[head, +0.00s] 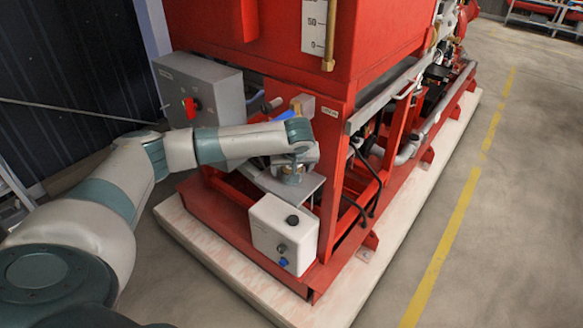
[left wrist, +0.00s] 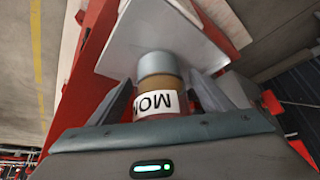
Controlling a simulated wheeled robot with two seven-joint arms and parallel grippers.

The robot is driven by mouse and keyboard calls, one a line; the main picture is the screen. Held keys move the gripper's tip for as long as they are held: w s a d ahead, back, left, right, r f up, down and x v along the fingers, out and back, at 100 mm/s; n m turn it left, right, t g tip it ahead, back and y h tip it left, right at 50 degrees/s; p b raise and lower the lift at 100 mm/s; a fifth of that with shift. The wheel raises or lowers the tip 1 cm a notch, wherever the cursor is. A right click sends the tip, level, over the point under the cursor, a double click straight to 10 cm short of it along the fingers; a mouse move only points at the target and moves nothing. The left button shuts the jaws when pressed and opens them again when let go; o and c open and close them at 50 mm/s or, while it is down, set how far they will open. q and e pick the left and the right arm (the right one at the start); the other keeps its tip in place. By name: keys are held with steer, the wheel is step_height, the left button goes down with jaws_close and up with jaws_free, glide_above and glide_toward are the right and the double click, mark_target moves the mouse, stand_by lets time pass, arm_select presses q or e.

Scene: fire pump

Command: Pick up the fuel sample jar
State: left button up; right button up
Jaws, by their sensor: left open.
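The fuel sample jar (left wrist: 158,65) has a grey lid, amber contents and a white label with black letters. It stands on a small grey metal shelf (left wrist: 155,30). In the head view the jar (head: 291,177) shows only in part on the shelf (head: 305,190), below my left wrist. My left gripper (left wrist: 160,92) is open, with one finger on each side of the jar. I cannot tell whether either finger touches it. The gripper body hides the near part of the jar. My right gripper is in neither view.
A grey box (head: 200,88) with a red switch is to the left. The red pump frame (head: 385,150) stands close behind and to the right. Open floor (head: 510,230) lies at the right.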

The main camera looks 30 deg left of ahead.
arm_select(q)
steer(key=shift+w+a+f, duration=0.1)
steer(key=shift+w+f, duration=0.05)
steer(key=shift+f, duration=0.15)
steer(key=shift+c, duration=0.9)
steer(key=c, duration=1.3)
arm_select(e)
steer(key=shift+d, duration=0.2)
arm_select(q)
steer(key=shift+r, duration=0.15)
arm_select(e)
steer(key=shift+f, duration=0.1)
